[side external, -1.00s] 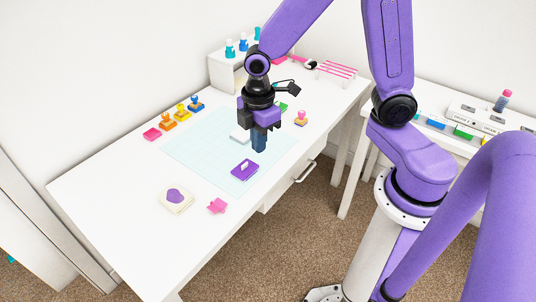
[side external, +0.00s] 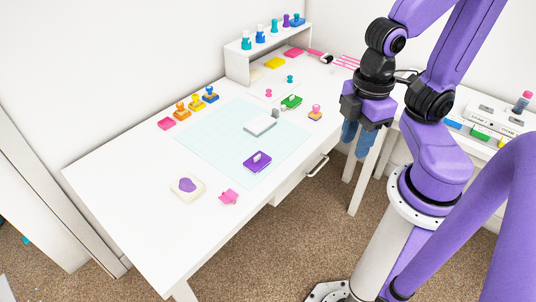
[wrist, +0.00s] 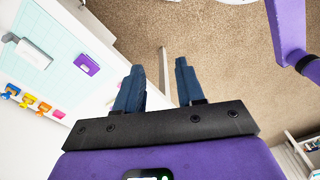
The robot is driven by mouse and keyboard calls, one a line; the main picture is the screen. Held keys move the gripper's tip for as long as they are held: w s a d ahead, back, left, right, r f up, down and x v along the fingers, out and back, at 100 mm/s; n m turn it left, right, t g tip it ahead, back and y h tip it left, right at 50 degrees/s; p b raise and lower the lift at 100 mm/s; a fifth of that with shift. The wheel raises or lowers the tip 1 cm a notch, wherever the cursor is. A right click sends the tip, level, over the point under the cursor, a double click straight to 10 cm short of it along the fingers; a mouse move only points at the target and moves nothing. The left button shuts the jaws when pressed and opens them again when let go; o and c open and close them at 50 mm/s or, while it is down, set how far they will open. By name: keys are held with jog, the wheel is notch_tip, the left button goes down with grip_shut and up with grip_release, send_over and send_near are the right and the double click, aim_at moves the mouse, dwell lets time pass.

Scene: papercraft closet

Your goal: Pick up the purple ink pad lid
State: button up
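The purple ink pad lid (side external: 250,166) is a flat purple block with a small white piece on top. It lies near the front edge of the pale cutting mat (side external: 222,148); whether a pad sits under it I cannot tell. It also shows at the upper left of the wrist view (wrist: 81,66). My gripper (side external: 357,140) hangs to the right of the desk, past its front edge, well away from the lid.
A cream square with a purple shape (side external: 188,188) and a pink piece (side external: 229,196) lie nearer. Several stamps (side external: 196,102) stand left. A shelf (side external: 262,47) is behind.

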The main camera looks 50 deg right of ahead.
jog(key=m, duration=3.1)
send_over(257, 156)
notch_tip(257, 156, down, 9)
jog(key=f, duration=1.1)
jog(key=shift+s+d+f, duration=0.25)
jog(key=shift+d, duration=0.05)
jog(key=shift+w+a+f, duration=0.15)
jog(key=shift+f, duration=1.2)
jog(key=shift+w+a+f, duration=0.1)
jog(key=shift+f, duration=1.25)
grip_shut()
